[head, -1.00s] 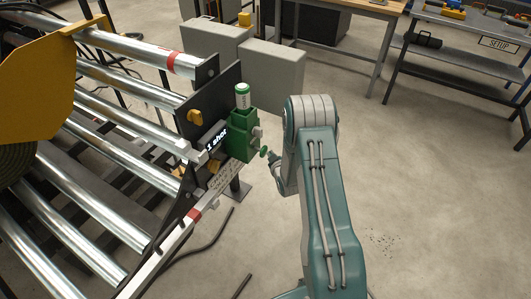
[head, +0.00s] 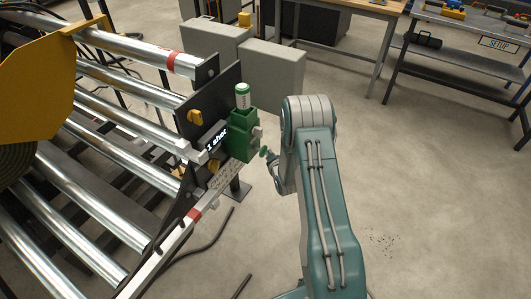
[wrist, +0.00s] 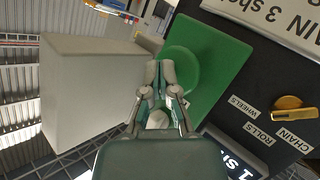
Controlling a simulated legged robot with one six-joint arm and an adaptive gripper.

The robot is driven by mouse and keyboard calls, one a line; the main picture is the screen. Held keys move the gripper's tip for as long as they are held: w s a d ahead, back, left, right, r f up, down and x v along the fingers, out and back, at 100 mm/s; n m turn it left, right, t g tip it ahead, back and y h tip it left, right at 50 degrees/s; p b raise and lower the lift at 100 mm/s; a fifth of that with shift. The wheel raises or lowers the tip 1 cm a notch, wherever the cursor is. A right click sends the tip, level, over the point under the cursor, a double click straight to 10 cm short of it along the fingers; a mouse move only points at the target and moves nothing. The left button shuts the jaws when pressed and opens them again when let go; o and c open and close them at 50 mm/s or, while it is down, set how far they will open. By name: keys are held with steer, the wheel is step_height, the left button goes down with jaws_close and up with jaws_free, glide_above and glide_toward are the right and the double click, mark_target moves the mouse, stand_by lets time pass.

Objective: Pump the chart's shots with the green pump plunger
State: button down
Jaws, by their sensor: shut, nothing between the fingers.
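The green pump (head: 241,141) is mounted on the dark panel at the end of the roll rack. Its round plunger head (head: 264,151) sticks out to the right; in the wrist view it is a green disc (wrist: 183,70) on a green block. The display (head: 217,138) beside the pump reads "1 shot". My gripper (wrist: 160,72) is shut and empty, its tips in front of the disc's left part in the wrist view. I cannot tell if they touch it. The chart (wrist: 283,18) is cut off at the frame edge; "IN 3 sho" is readable.
A yellow selector knob (wrist: 293,110) sits by the labels WHEELS, ROLLS and CHAIN. Grey boxes (head: 272,72) stand behind the pump. The steel rollers (head: 110,120) fill the left. A workbench and a SETUP table (head: 455,55) stand at the back.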

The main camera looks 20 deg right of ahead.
steer(key=shift+w+a, duration=0.65)
steer(key=shift+w, duration=0.2)
stand_by(1.1)
steer(key=shift+s+d, duration=1.05)
steer(key=shift+s, duration=0.3)
steer(key=s+d, duration=0.1)
steer(key=s, duration=0.1)
steer(key=s+d, duration=0.2)
stand_by(0.9)
